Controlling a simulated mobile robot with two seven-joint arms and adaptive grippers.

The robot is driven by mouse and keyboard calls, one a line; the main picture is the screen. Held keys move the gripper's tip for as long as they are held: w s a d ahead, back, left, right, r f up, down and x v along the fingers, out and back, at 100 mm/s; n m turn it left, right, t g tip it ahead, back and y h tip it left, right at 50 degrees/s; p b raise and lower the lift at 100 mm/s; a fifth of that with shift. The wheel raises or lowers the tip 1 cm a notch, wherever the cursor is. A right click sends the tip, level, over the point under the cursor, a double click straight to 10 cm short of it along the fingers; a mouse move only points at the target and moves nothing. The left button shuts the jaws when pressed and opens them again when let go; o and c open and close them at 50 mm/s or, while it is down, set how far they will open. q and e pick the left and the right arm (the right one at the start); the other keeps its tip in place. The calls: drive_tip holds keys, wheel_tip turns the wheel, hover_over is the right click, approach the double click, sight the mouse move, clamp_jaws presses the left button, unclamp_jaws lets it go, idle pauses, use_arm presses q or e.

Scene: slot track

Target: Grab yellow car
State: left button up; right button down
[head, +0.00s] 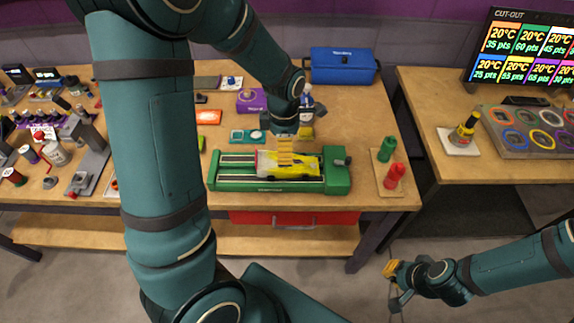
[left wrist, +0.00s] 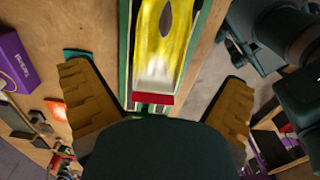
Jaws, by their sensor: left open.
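The yellow car (head: 292,166) sits on the green slot track block (head: 235,184) on the wooden table. It has a white and red end, and it also shows in the left wrist view (left wrist: 160,40), lengthwise on the track. My left gripper (head: 285,152) is above the car, near its white end; in the left wrist view its yellow fingers (left wrist: 158,108) are spread wide on either side of the track, with nothing between them. My right gripper (head: 394,280) is low at the right, in front of the table and away from the car; its jaw state is unclear.
Green (head: 386,149) and red (head: 394,176) hand controllers stand on a small board right of the track. A purple box (head: 251,101), a bottle (head: 306,108) and a blue case (head: 342,66) stand behind it. My left arm covers the table's left part.

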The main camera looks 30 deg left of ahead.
use_arm(q)
wheel_tip(320, 180, down, 9)
drive_tip(key=shift+d+f+b, duration=0.1)
drive_tip(key=shift+d+b, duration=0.05)
drive_tip(key=shift+b, duration=0.6)
drive_tip(key=c, duration=1.3)
